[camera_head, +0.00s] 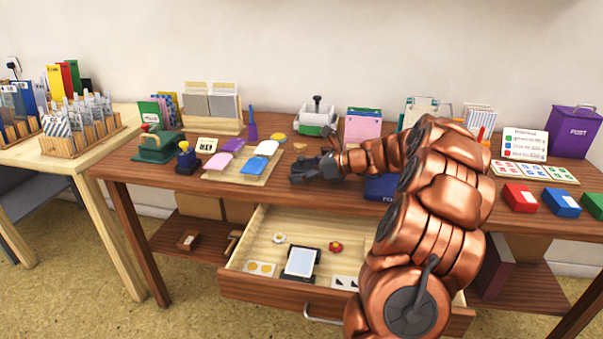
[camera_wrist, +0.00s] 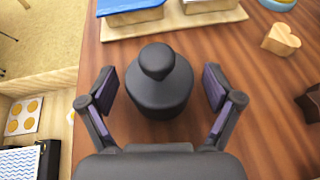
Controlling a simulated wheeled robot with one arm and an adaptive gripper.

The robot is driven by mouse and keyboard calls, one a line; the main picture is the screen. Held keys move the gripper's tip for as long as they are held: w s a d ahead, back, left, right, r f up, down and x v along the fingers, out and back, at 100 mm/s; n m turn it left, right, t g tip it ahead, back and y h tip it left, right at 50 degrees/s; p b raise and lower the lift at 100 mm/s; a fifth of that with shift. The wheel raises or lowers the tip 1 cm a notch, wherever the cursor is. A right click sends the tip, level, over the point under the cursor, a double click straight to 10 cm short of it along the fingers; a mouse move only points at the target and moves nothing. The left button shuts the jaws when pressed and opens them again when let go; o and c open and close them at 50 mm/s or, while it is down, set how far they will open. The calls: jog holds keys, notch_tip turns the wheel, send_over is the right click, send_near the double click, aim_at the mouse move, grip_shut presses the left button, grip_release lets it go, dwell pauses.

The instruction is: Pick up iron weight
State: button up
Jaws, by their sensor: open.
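The iron weight (camera_wrist: 159,88) is a dark grey, round body with a knob on top. In the wrist view it stands upright on the wooden table, between the two fingers of my gripper (camera_wrist: 160,90). The fingers are open, one on each side, with a gap showing between each finger and the weight. In the head view my gripper (camera_head: 316,168) is low over the front part of the table, and I cannot clearly tell the weight apart from it there.
A board (camera_wrist: 180,24) with colored pads lies just beyond the weight. A wooden heart (camera_wrist: 281,40) lies to the right. An open drawer (camera_head: 255,251) juts out below the table's front edge. Red, blue and green inkpads (camera_head: 520,197) stand at the right.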

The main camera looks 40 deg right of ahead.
grip_shut()
dwell(0.7)
